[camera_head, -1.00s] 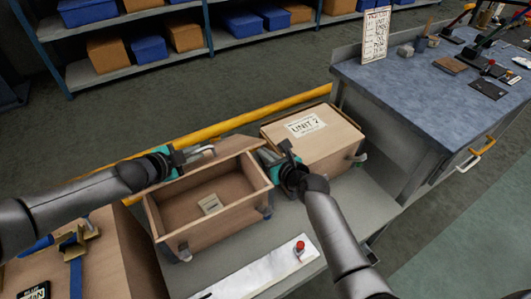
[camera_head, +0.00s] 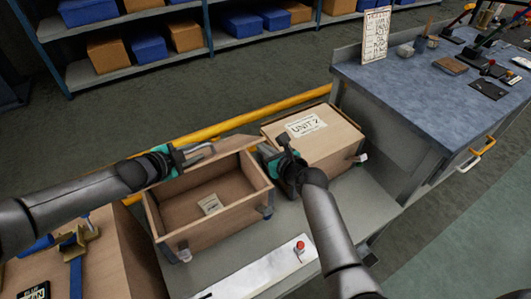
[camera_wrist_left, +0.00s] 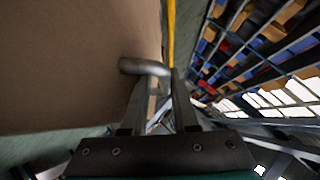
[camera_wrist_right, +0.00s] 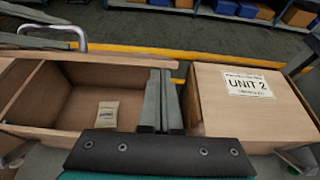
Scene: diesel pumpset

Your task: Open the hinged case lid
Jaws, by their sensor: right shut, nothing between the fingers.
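The open wooden case (camera_head: 208,237) stands on the bench, with a small paper label (camera_head: 210,204) on its inside floor. Its lid (camera_head: 238,146) is swung up and back beyond the far side; a broad brown panel, apparently the lid (camera_wrist_left: 70,60), fills the left of the left wrist view. My left gripper (camera_head: 198,155) is at the far left corner, its fingers apart around or beside a grey metal handle (camera_wrist_left: 145,67); contact is unclear. My right gripper (camera_wrist_right: 160,75) is shut and empty, above the gap between this case and the closed "UNIT 2" case (camera_head: 335,135).
A yellow rail (camera_head: 225,128) runs behind the cases. A white strip with a red knob (camera_head: 300,246) lies in front. A blue-topped workbench (camera_head: 440,90) stands at the right, and a brown box (camera_head: 120,255) at the lower left.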

